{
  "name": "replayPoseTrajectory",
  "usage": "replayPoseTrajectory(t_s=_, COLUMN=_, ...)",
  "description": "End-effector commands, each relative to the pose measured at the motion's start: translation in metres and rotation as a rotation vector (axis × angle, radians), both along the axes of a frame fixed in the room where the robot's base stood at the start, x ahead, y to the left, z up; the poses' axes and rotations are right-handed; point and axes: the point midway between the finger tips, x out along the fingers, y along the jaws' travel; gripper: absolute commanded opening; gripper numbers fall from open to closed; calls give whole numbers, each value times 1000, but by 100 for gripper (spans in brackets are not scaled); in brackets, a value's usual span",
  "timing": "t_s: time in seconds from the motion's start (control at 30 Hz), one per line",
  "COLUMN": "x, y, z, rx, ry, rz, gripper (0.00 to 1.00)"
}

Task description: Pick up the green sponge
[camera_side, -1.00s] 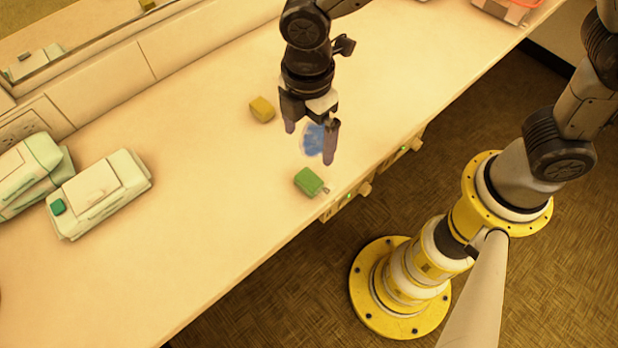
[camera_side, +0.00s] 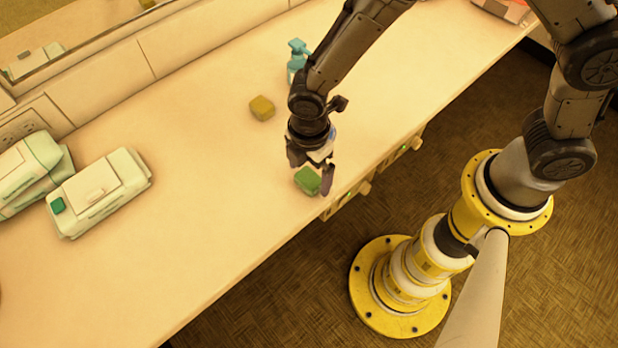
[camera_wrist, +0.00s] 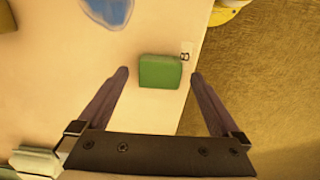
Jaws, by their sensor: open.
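The green sponge (camera_side: 307,181) lies on the counter close to its front edge. In the wrist view the sponge (camera_wrist: 160,71) is a green block lying just beyond and between the two fingertips, with a small white tag at its right. My gripper (camera_side: 308,178) is open and hangs over the sponge, with one finger on either side of it in the side view. In the wrist view my gripper (camera_wrist: 159,73) has its fingers spread wider than the sponge. I cannot tell how high the fingertips are above the counter.
A yellow sponge (camera_side: 262,107) lies behind my gripper, and a teal bottle (camera_side: 297,62) stands farther back. A blue patch (camera_wrist: 110,10) shows at the top of the wrist view. White-green packs (camera_side: 98,193) lie at the left. The counter's front edge, with drawer knobs (camera_side: 364,188), is close to the sponge.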

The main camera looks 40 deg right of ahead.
Motion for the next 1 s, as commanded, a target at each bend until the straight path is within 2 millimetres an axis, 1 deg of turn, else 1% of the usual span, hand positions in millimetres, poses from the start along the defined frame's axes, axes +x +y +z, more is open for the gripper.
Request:
replayPoseTrajectory(t_s=0.1, x=0, y=0, z=-6, rx=0, ry=0, rz=0, gripper=100)
replayPoseTrajectory(t_s=0.3, x=0, y=0, z=-6, rx=1, ry=-1, rz=0, gripper=100)
replayPoseTrajectory(t_s=0.37, x=0, y=0, z=-6, rx=1, ry=-1, rz=0, gripper=89)
replayPoseTrajectory(t_s=0.4, x=0, y=0, z=-6, rx=1, ry=-1, rz=0, gripper=82)
replayPoseTrajectory(t_s=0.77, x=0, y=0, z=-6, rx=1, ry=-1, rz=0, gripper=17)
replayPoseTrajectory(t_s=1.0, x=0, y=0, z=-5, rx=1, ry=-1, rz=0, gripper=17)
